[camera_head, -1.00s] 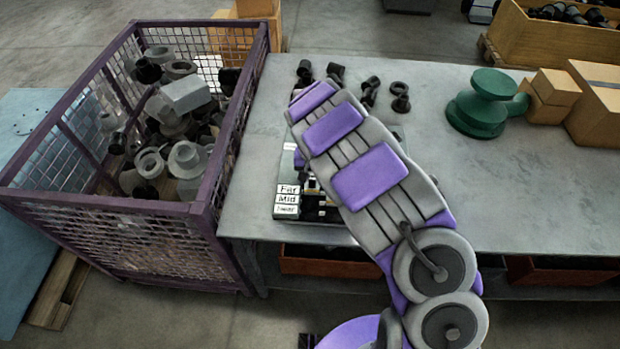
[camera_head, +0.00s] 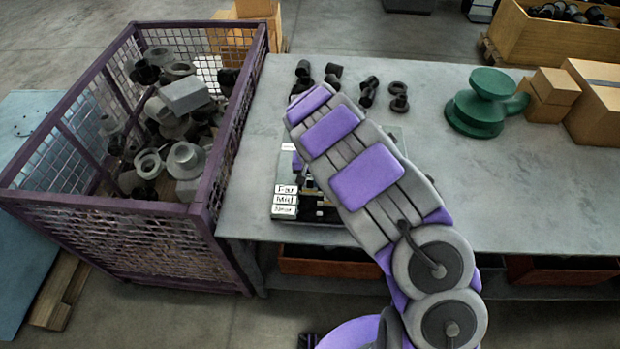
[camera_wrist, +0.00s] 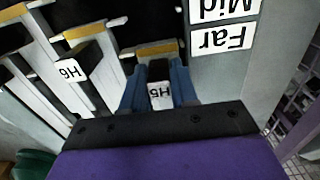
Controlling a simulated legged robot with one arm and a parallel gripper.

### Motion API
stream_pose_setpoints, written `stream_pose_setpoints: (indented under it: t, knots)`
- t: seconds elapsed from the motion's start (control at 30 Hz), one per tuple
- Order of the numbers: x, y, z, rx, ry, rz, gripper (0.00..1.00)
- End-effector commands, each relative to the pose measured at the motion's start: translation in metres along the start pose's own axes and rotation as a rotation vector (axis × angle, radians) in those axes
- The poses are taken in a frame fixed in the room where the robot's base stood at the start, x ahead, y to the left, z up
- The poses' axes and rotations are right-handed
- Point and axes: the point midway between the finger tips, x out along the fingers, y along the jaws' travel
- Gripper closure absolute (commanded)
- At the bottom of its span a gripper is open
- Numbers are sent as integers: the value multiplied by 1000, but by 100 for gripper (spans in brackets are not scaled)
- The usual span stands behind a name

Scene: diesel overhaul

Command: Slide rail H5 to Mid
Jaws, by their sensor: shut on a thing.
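The H5 slider (camera_wrist: 160,95), a dark block with a white tag, sits between my gripper's blue fingers in the wrist view. My gripper (camera_wrist: 158,88) is shut on it. The Far label (camera_wrist: 222,40) and Mid label (camera_wrist: 224,8) appear upside down to the right of the rail. The H5 block appears nearer the Far label than the Mid label. In the head view, the Far label (camera_head: 286,189), Mid label (camera_head: 285,199) and a lower label (camera_head: 284,211) show at the board's left edge. My arm hides the gripper and most of the board there.
The neighbouring H6 slider (camera_wrist: 73,68) is close on the left in the wrist view. Dark fittings (camera_head: 368,92) stand on the bench (camera_head: 520,200) behind the board. A purple mesh crate (camera_head: 110,210) of parts adjoins on the left. A green part (camera_head: 480,112) and boxes are right.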

Motion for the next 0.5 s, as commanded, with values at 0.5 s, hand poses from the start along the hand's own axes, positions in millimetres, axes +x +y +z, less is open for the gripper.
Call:
stream_pose_setpoints:
  t: [0.5]
  knots:
    - [-3,-2,12,1,1,-1,100]
